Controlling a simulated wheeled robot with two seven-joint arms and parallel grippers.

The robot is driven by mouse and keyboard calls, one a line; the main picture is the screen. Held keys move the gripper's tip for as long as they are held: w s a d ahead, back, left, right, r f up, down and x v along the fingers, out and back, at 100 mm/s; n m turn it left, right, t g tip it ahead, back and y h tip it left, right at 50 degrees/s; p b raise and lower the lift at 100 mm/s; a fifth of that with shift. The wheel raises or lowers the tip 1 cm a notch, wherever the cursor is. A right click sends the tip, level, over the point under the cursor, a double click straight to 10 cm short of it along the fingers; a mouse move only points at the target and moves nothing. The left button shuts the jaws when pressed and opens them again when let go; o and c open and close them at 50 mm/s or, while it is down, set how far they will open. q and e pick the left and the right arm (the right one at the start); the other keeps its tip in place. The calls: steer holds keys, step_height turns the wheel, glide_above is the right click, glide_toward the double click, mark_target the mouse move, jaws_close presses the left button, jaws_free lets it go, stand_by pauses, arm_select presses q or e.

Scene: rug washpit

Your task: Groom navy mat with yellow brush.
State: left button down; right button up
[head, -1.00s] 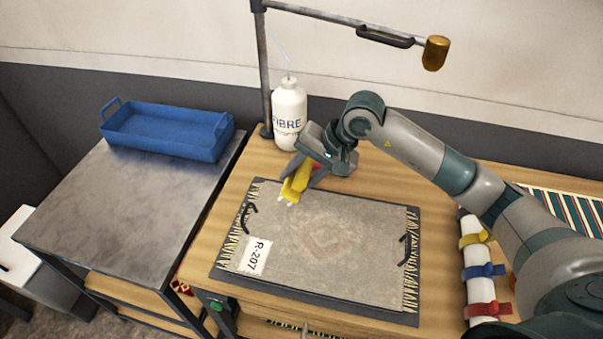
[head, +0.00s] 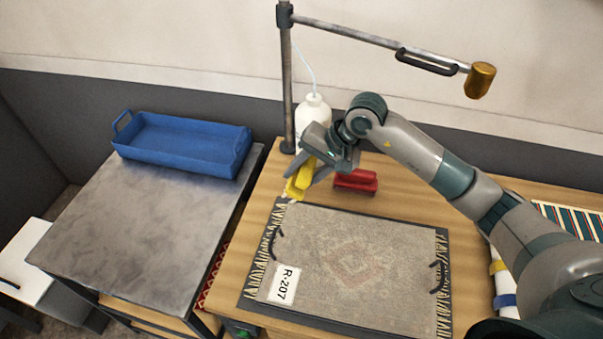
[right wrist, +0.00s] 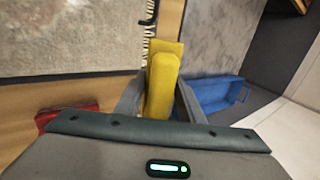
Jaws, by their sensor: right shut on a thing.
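The mat (head: 365,255) looks dusty grey-beige rather than navy, with a faint diamond pattern, pale fringes at both ends and a white R-207 tag (head: 284,284). It lies flat on a dark board (head: 345,326) with black clips. My right gripper (head: 304,178) is shut on the yellow brush (head: 298,186), by the mat's back left corner. The brush also shows between the fingers in the right wrist view (right wrist: 162,85). I cannot tell whether its bristles touch anything. My left gripper is not in view.
A red block-like object (head: 356,181) stands behind the mat. A white bottle (head: 314,108) and a post (head: 287,80) with an overhead arm stand behind my gripper. A blue tray (head: 185,143) sits on the grey side table (head: 145,215), otherwise clear. Rolled items (head: 503,285) lie at right.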

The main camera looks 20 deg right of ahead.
steer(key=shift+f+b, duration=0.45)
steer(key=shift+f, duration=1.95)
